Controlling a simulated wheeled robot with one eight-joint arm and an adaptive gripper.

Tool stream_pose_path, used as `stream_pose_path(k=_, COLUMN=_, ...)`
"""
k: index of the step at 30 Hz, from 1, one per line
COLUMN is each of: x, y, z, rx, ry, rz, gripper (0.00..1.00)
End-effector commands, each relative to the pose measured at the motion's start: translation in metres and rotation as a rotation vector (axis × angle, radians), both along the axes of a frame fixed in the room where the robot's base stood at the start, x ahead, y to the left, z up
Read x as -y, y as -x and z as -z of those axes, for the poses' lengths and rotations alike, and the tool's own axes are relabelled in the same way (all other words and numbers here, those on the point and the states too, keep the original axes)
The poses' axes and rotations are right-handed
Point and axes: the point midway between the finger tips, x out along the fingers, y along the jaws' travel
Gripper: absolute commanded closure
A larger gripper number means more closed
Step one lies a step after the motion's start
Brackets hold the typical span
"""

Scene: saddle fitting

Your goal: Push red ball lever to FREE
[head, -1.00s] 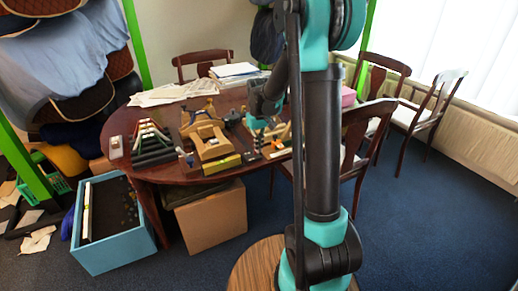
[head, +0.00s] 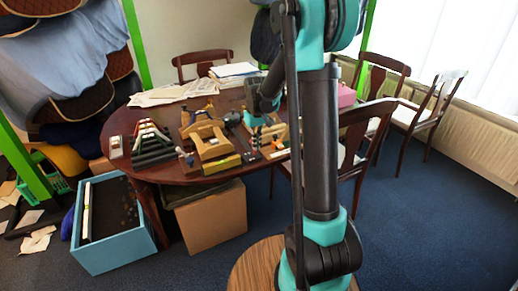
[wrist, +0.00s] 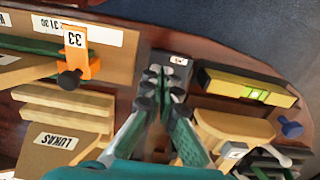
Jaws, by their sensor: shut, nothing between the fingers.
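My gripper (wrist: 158,76) is shut and empty, its fingertips together in the wrist view over a small dark plate with a white label (wrist: 178,61). It also shows in the head view (head: 255,121), low over the right part of the table's fixtures, partly behind my arm. I cannot make out the red ball lever or a FREE mark in either view; the fingers cover part of the dark plate. I cannot tell whether the fingertips touch anything.
An orange clip marked 33 (wrist: 80,52) stands left of my fingers. The fixtures stand on an oval wooden table (head: 118,124). A striped stepped rack (head: 152,146) stands at its left.

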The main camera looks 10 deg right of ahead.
Motion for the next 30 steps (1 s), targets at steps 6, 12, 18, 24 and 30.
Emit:
stream_pose_path(k=6, x=0.003, y=0.007, z=0.0, rx=0.0, ry=0.0, rz=0.0, gripper=1.0)
stream_pose_path(k=12, x=0.003, y=0.01, z=-0.002, rx=0.0, ry=0.0, rz=0.0, gripper=1.0)
stream_pose_path(k=18, x=0.003, y=0.009, z=-0.016, rx=0.0, ry=0.0, rz=0.0, gripper=1.0)
stream_pose_path(k=24, x=0.003, y=0.009, z=-0.03, rx=0.0, ry=0.0, rz=0.0, gripper=1.0)
stream_pose_path(k=30, x=0.003, y=0.01, z=-0.045, rx=0.0, ry=0.0, rz=0.0, gripper=1.0)
